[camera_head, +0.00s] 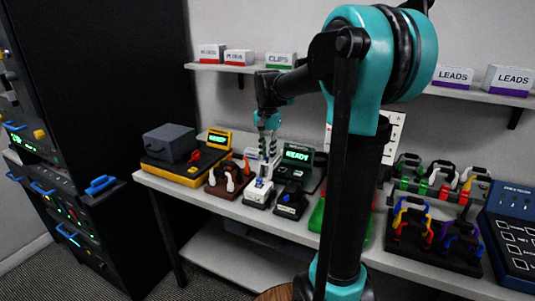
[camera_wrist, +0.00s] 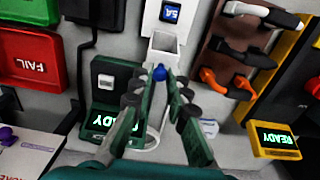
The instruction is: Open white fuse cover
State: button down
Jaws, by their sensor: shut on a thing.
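The white fuse holder (camera_head: 258,194) stands near the front edge of the bench in the head view. In the wrist view the white fuse holder (camera_wrist: 181,24) has a blue 5A label, and a pale, box-like recess shows between the label and my fingertips. My gripper (camera_wrist: 160,76) is shut on a small blue knob (camera_wrist: 159,72), which appears to belong to the white fuse cover. In the head view my gripper (camera_head: 262,178) points down right above the holder. My fingers hide most of the cover, so its exact angle is unclear.
The shelf (camera_head: 355,82) runs above the bench.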

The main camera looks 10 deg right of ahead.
jog(key=shift+s+a+r+t+h, duration=0.15)
jog(key=shift+s+a+t+h, duration=0.15)
jog(key=shift+s+a+t, duration=0.15)
jog(key=shift+s+a+r, duration=0.15)
jog(key=shift+s+a, duration=0.1)
jog(key=shift+s, duration=0.3)
jog(key=c, duration=1.5)
grip_release()
jog(key=shift+r, duration=0.1)
jog(key=r, duration=0.7)
jog(key=s+r, duration=0.1)
jog(key=r, duration=0.3)
jog(key=shift+a+r, duration=0.35)
jog(key=shift+a, duration=0.05)
